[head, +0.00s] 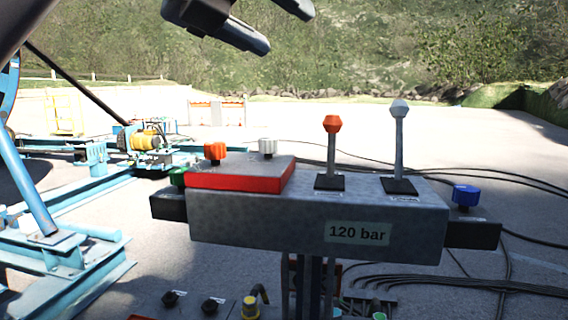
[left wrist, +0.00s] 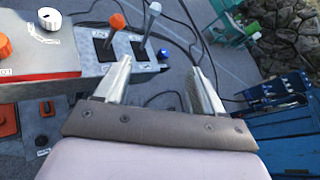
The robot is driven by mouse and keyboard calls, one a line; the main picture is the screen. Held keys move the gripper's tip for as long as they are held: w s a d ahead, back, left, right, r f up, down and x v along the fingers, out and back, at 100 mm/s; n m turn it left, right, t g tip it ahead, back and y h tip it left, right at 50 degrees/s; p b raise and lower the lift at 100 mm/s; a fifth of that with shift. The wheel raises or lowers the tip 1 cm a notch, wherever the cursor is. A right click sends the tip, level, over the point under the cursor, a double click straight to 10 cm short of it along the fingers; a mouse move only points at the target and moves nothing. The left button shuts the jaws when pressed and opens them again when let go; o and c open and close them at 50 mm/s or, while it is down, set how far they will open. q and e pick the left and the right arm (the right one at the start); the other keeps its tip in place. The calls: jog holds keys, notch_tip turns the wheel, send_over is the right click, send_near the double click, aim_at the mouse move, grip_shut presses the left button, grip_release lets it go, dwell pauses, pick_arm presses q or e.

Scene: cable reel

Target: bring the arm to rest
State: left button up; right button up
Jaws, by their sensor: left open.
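My left gripper (head: 287,30) is at the top of the head view, open and empty, above the control box (head: 315,222). In the left wrist view its open fingers (left wrist: 163,75) have nothing between them but ground and cables further off. An orange-topped lever (head: 332,124) and a white-topped lever (head: 399,110) stand upright on the box, apart from the gripper. They also show in the left wrist view, the orange one (left wrist: 117,21) and the white one (left wrist: 154,9). My right gripper is in neither view.
The box carries an orange knob (head: 215,152), a white knob (head: 267,147), a green knob (head: 177,176), a blue knob (head: 465,196) and a "120 bar" label (head: 357,232). Blue steel frames (head: 75,262) stand left. Black cables (head: 480,283) lie on the ground at right. Open ground lies behind.

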pick_arm(q)
jog(key=d+f+n+g+h, duration=0.1)
jog(key=d+f+g+h, duration=0.25)
jog(key=f, duration=0.45)
jog(key=d+f+n+g+h, duration=0.15)
jog(key=f+g+h, duration=0.3)
jog(key=f, duration=0.45)
jog(key=w+a+f+n+t+y, duration=0.25)
jog(key=a+f+n+t, duration=0.35)
jog(key=f+n+t, duration=0.45)
jog(key=w+a+f+n+t+y, duration=0.25)
jog(key=a+f+n+t, duration=0.35)
jog(key=f+n, duration=0.7)
jog(key=s+a+f+n+y, duration=0.3)
jog(key=f+n+y, duration=0.1)
jog(key=f, duration=0.5)
jog(key=s+a+f+n+y, duration=0.3)
jog(key=s+f+n+y, duration=0.15)
jog(key=f, duration=0.45)
jog(key=s+a+f+n+g+y, duration=0.1)
jog(key=s+a+f+n+g, duration=0.1)
jog(key=s+f, duration=0.5)
jog(key=s+a+f+n+g+y+b, duration=0.1)
jog(key=s+a+f+n+g+y, duration=0.1)
jog(key=s+f+g, duration=0.3)
jog(key=s+a+f, duration=0.1)
jog(key=s+f, duration=0.2)
jog(key=shift+s+f, duration=0.25)
